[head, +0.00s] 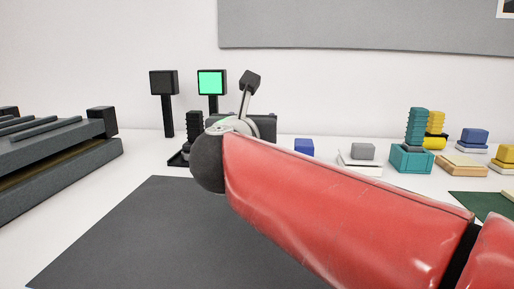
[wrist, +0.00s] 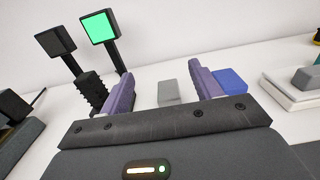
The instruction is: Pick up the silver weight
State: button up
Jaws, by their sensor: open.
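A plain grey block, which looks like the silver weight (wrist: 169,92), stands on the white table in the wrist view. It shows between the two purple fingers of my gripper (wrist: 161,74), beyond them. The fingers are apart with nothing held. My gripper's palm hides the table just in front of the block. In the head view my red arm covers the area, and neither this block nor the fingers can be made out.
A blue block (head: 304,147) is close to the right finger. Right of it, a grey block (head: 362,152) sits on a white base. A green-lit panel (head: 211,83), a dark panel (head: 163,83) and a black ribbed stack (wrist: 92,91) stand left. A dark mat (head: 130,235) lies in front.

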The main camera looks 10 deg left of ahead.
jog(key=f, duration=0.6)
jog(key=shift+w+f+b, duration=0.2)
jog(key=shift+w+b, duration=0.05)
jog(key=shift+b, duration=0.15)
jog(key=w, duration=0.3)
jog(key=w+p, duration=0.1)
jog(key=w, duration=0.2)
jog(key=shift+w+a+f, duration=0.1)
jog(key=shift+w+a, duration=0.1)
jog(key=shift+w, duration=0.2)
jog(key=shift+c, duration=0.3)
jog(key=c, duration=1.3)
